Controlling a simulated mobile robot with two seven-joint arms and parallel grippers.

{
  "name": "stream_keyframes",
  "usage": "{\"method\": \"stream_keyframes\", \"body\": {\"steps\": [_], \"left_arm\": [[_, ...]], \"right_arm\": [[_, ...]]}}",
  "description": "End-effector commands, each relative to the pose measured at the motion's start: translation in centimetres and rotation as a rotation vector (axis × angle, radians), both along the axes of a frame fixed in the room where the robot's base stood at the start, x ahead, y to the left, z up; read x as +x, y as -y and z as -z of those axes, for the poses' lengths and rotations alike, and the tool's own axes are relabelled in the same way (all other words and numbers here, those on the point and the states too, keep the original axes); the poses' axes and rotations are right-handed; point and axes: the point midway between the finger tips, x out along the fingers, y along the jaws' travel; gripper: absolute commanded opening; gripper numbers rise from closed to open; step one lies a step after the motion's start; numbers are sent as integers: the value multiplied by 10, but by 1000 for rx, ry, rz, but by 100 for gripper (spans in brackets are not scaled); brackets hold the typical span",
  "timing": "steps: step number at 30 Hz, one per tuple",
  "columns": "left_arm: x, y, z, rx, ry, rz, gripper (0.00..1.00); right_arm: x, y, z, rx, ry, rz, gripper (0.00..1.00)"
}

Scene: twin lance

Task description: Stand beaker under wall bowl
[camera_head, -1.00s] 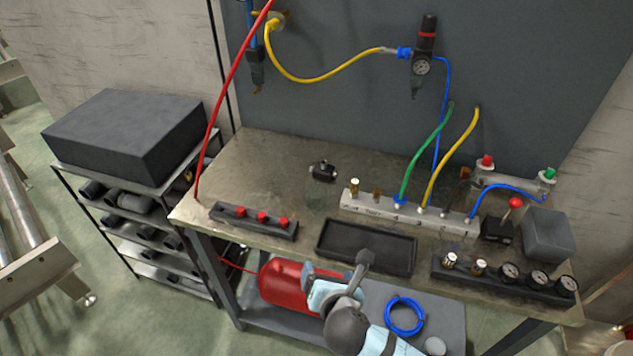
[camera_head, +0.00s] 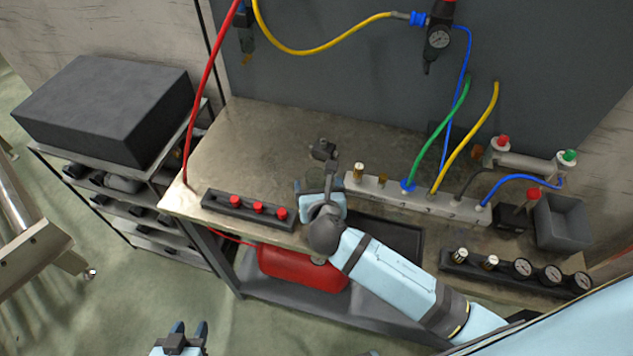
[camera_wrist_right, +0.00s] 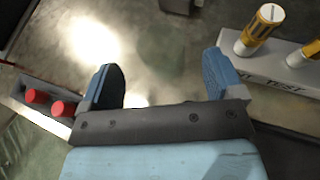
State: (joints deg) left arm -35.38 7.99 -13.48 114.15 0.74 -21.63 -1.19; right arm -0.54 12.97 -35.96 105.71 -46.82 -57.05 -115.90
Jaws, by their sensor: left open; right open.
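I cannot make out a beaker for certain in either view. Two fittings hang on the grey wall panel: a gauge unit (camera_head: 438,38) with a narrow lower end, and a dark unit with a brass tip (camera_head: 246,45) at the left. I cannot tell which is the wall bowl. My right gripper (camera_head: 320,187) is over the bench, left of the black tray; in the wrist view (camera_wrist_right: 160,75) its fingers are open, with bench top and bright glare between them. My left gripper (camera_head: 189,328) is open and low at the bottom edge, away from the bench.
A small dark fitting (camera_head: 323,150) is just beyond my right gripper. A red-button strip (camera_head: 245,207), a white manifold with hoses (camera_head: 418,198), a black tray (camera_head: 400,236), a gauge strip (camera_head: 515,270) and a grey bin (camera_head: 562,222) crowd the bench. The back left is clear.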

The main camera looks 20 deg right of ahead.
Motion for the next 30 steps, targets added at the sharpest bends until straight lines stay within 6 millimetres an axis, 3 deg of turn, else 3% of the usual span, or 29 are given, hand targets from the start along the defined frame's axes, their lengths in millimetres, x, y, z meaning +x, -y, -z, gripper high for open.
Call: {"method": "stream_keyframes", "body": {"steps": [15, 23, 30], "left_arm": [[3, -1, -7, 0, 8, -1, 43], [2, -1, -5, 1, 3, 0, 43], [1, 0, -4, 1, 1, 0, 43]], "right_arm": [[48, 10, 26, 2, -1, 0, 87], [50, 11, 28, 2, -1, 0, 87], [49, 11, 28, 1, -1, -1, 34]]}}
